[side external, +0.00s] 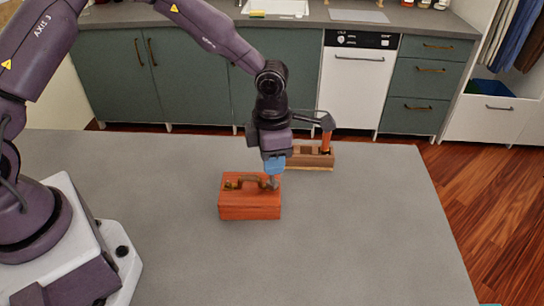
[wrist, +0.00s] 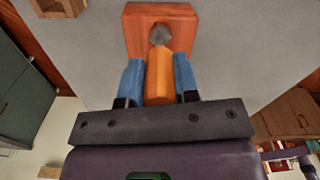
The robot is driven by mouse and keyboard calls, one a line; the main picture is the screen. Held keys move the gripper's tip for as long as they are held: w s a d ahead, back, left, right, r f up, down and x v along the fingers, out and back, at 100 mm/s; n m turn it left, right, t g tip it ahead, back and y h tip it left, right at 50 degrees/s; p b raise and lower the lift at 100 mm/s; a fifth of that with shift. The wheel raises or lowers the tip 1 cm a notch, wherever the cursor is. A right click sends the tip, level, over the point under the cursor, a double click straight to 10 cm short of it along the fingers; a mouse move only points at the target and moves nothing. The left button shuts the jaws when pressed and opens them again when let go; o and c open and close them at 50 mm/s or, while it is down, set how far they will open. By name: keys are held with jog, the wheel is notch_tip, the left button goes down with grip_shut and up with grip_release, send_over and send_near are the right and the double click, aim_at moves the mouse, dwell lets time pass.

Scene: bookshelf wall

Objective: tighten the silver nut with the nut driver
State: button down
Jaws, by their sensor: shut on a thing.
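My gripper (side external: 274,168) has blue fingers, pointing down over the right part of an orange-red block (side external: 250,207). In the wrist view my gripper (wrist: 159,62) is shut on the orange handle of the nut driver (wrist: 164,85), one finger on each side. A grey round end (wrist: 160,34) shows beyond the handle, over the block (wrist: 135,25). In the side view the grey tip (side external: 272,183) is at or just above the block's top; I cannot tell whether it touches. The silver nut cannot be made out apart from this grey end.
A brown bent handle (side external: 250,178) and a small brass-coloured piece (side external: 228,186) sit on the block's top, left of the tool. A wooden holder (side external: 322,160) behind holds an orange-handled tool (side external: 326,142). The grey table (side external: 360,235) is clear to the right and front.

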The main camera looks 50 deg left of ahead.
jog(key=shift+r, duration=0.1)
jog(key=shift+r, duration=1.45)
